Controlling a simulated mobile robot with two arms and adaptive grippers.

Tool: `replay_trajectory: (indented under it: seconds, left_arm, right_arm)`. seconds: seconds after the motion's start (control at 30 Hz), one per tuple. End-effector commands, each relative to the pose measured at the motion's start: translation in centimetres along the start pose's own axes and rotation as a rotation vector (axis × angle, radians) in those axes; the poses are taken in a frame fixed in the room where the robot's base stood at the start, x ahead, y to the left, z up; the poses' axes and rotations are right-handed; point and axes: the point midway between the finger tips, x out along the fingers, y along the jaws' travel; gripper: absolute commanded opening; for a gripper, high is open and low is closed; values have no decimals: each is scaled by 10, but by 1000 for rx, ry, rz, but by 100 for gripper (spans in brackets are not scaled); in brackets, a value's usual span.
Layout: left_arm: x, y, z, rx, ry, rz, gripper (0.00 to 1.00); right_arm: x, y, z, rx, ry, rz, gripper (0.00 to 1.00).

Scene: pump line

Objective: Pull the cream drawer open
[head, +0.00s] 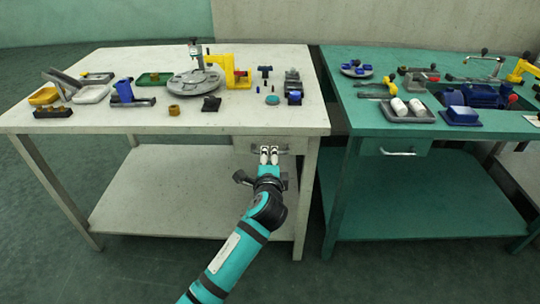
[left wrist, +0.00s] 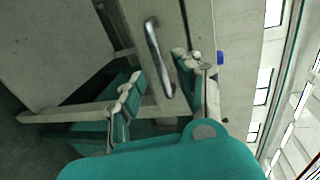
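The cream drawer (head: 242,145) sits under the right part of the cream table's top and looks shut. Its front also shows in the left wrist view (left wrist: 172,30), with a metal bar handle (left wrist: 157,55) on it. My left gripper (head: 269,152) is in front of the drawer and partly covers it in the head view. In the left wrist view its two fingers (left wrist: 160,82) are spread apart, with the handle ahead and in line with the gap. I cannot tell whether they touch the handle. My right gripper is not in view.
The cream table (head: 190,126) carries several parts, a grey round plate (head: 193,85) and a yellow fixture (head: 232,70). A green table (head: 350,110) with its own drawer (head: 375,147) stands close on the right. The floor before the cream table is clear.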

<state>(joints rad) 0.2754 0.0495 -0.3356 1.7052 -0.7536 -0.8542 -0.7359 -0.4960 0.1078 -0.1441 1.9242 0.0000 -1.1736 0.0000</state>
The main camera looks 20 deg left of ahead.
Motion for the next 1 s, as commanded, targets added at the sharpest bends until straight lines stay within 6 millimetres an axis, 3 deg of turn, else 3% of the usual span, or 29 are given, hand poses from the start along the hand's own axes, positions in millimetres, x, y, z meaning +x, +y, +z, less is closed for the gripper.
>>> replay_trajectory:
  seconds: [0.23,0.6,0.9,1.0]
  left_arm:
    - [33,0,0,-1,-1,0,34]
    - [39,0,0,-1,0,0,34]
    - [39,0,0,-1,0,1,0]
    - [39,0,0,-1,0,1,0]
  right_arm:
    - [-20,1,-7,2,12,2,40]
    - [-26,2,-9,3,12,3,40]
    - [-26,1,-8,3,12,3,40]
    - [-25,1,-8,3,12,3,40]
